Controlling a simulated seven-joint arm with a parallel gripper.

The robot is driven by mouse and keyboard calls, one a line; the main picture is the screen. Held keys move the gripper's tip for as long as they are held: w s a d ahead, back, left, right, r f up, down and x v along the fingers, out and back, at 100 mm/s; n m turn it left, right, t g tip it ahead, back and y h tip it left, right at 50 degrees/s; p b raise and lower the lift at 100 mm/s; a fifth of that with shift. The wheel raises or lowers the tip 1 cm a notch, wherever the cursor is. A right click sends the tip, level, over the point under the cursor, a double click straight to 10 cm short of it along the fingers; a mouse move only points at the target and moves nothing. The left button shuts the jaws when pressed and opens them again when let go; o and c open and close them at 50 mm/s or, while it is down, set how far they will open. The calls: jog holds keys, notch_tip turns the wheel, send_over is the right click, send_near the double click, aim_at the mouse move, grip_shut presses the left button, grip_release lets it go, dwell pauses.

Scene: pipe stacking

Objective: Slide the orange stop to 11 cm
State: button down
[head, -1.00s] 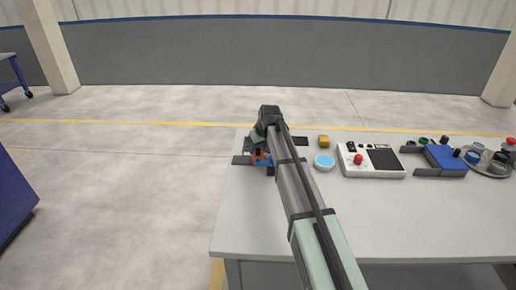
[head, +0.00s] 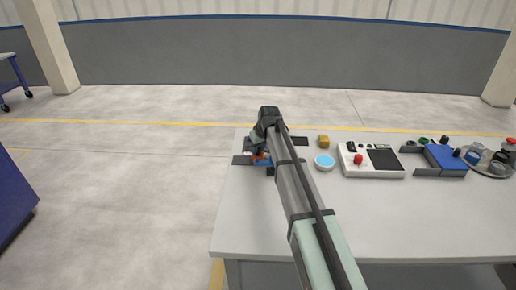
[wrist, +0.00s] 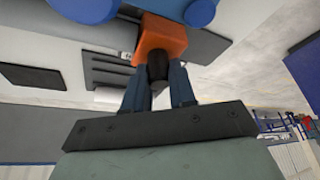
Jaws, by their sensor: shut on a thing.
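The orange stop (wrist: 162,38) shows in the wrist view as an orange block with a dark knob (wrist: 157,68) on it. My gripper (wrist: 158,80) is shut on the dark knob, with its two blue fingers on either side. In the head view my gripper (head: 262,157) is at the left end of the table, and my arm covers much of the stop and its rail. The dark rail (wrist: 205,45) lies beside the stop in the wrist view. I cannot read any scale marks in either view.
Blue rounded parts (wrist: 200,12) are close to the stop in the wrist view. On the grey table (head: 400,215) stand a yellow block (head: 323,141), a light-blue round disc (head: 324,161), a white device (head: 372,161) and a blue box (head: 446,157). The table front is clear.

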dwell(0.3)
jog(key=shift+a, duration=1.1)
jog(key=shift+d, duration=0.1)
jog(key=c, duration=0.9)
grip_release()
jog(key=v, duration=1.3)
jog(key=shift+s+d+r, duration=0.1)
jog(key=shift+s+r, duration=0.1)
jog(key=shift+r, duration=0.15)
jog(key=shift+d, duration=0.1)
